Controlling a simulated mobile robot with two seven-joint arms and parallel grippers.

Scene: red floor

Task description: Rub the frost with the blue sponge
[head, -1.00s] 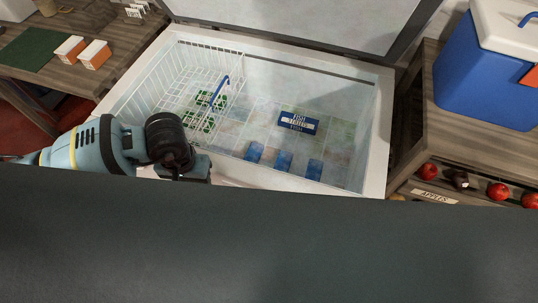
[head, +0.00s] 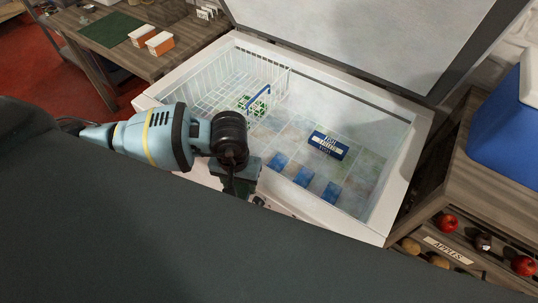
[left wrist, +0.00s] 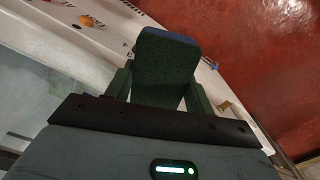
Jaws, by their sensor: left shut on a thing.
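My left gripper (head: 240,182) is in front of the open chest freezer (head: 403,190), near its front wall. In the left wrist view the gripper (left wrist: 160,90) is shut on the sponge (left wrist: 166,60), a block with a dark green face and a blue edge at its far end. The sponge is hard to make out in the head view. Pale, frosty patches (head: 372,168) cover the freezer's inside floor and walls. I cannot tell the frost's exact edges. The sponge is outside the freezer, apart from the frost. My right gripper is not in view.
Inside the freezer are a white wire basket (head: 225,75), a blue labelled box (head: 328,145) and blue blocks (head: 304,176). The raised lid (head: 370,35) stands behind. A wooden table (head: 185,35) is at left, a shelf with apples (head: 447,222) and a blue cooler (head: 505,125) at right.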

